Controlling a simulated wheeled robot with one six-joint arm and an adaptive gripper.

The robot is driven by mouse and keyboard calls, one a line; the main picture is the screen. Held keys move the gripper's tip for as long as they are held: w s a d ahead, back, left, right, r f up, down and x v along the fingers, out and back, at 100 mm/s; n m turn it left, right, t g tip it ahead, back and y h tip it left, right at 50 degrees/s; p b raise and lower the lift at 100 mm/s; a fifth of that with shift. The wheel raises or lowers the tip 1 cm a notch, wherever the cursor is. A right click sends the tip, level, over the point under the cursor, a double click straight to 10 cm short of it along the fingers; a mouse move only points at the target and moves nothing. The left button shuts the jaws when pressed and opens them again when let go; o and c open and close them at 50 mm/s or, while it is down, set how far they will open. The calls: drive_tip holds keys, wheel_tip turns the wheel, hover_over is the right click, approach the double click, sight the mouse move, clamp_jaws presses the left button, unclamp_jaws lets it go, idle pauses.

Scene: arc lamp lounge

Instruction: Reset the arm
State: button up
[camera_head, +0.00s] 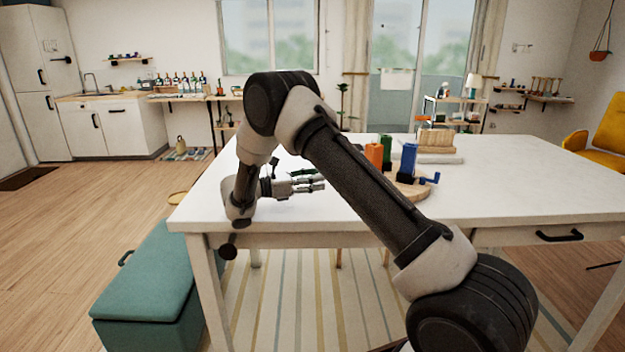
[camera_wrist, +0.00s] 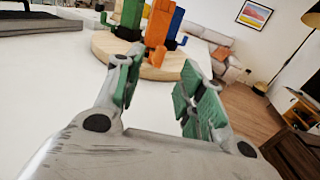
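My gripper (camera_head: 318,184) is at the end of my bent arm, low over the left part of the white table (camera_head: 520,190). In the wrist view my gripper (camera_wrist: 162,82) has its green-padded fingers apart, with nothing between them. Past the fingertips is a round wooden board (camera_wrist: 108,46). On it stand a green object (camera_wrist: 130,14), an orange object (camera_wrist: 157,24) and a blue object (camera_wrist: 176,24). In the head view the orange object (camera_head: 374,154), green object (camera_head: 387,147) and blue object (camera_head: 408,158) stand right of my gripper, partly behind my forearm.
A wooden holder (camera_head: 436,140) rests on a pale flat stack (camera_head: 440,158) at the table's back. A teal bench (camera_head: 150,280) stands at the table's left, and a yellow chair (camera_head: 612,125) at the far right. The table's right side is clear.

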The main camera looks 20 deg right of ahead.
drive_tip(key=s+d+r+m+g+y, duration=0.2)
drive_tip(key=s+d+r+m+y, duration=0.3)
drive_tip(key=s+r, duration=0.3)
drive_tip(key=s+d+r+m+g+y, duration=0.1)
drive_tip(key=s+d+r+m+y, duration=0.4)
drive_tip(key=s, duration=0.6)
drive_tip(key=s+a+m+t+y, duration=0.2)
drive_tip(key=s+m+t+y, duration=0.1)
drive_tip(key=s, duration=0.7)
drive_tip(key=s+a+r+m+t+y, duration=0.1)
drive_tip(key=s+m+y, duration=0.4)
drive_tip(key=s, duration=0.6)
drive_tip(key=a+t, duration=0.1)
drive_tip(key=t, duration=0.1)
drive_tip(key=shift+r+t, duration=0.2)
drive_tip(key=shift+t, duration=0.2)
